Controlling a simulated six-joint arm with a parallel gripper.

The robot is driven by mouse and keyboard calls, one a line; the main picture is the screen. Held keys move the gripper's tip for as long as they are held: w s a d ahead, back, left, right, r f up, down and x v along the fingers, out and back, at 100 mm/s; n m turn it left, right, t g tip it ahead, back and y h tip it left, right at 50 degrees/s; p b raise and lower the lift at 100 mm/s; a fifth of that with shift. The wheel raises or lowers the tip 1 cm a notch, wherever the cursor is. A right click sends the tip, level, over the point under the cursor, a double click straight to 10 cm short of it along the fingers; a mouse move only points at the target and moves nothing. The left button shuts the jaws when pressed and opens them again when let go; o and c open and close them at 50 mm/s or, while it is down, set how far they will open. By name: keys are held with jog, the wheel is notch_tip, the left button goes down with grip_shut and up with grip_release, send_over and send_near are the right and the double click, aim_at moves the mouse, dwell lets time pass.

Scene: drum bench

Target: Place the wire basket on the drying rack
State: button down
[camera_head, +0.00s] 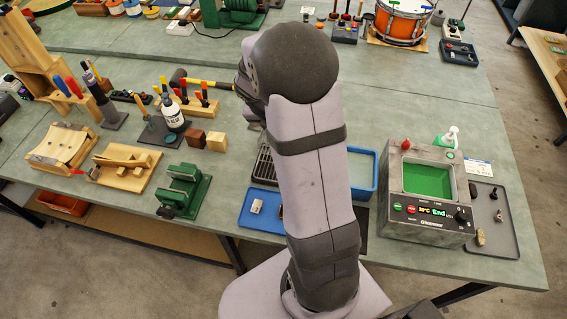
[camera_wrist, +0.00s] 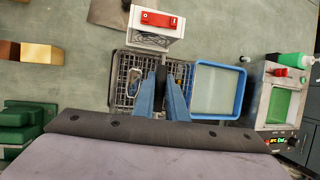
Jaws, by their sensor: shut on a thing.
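In the wrist view my gripper (camera_wrist: 161,78) is shut on the wire basket (camera_wrist: 134,82), a thin wire frame with small parts showing inside on both sides of the fingers. The fingers hide its middle. The drying rack (camera_wrist: 115,98), a dark slatted grid, lies directly below the basket. From above I cannot tell whether the basket touches the slats or is slightly above them. In the head view my arm hides the gripper and basket; only the left part of the rack (camera_head: 265,164) shows beside it.
A white box with a red panel (camera_wrist: 158,20) stands behind the rack. A blue-rimmed tray of clear liquid (camera_wrist: 244,90) is right of the rack. A grey cleaner with green liquid (camera_head: 428,200) stands farther right, its display reading "End". A green vise (camera_head: 185,190) stands left.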

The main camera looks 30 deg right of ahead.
jog(key=shift+f+b, duration=0.6)
jog(key=shift+f, duration=4.35)
jog(key=shift+f, duration=0.1)
jog(key=c, duration=2.2)
grip_release()
jog(key=shift+f, duration=0.1)
jog(key=o, duration=0.4)
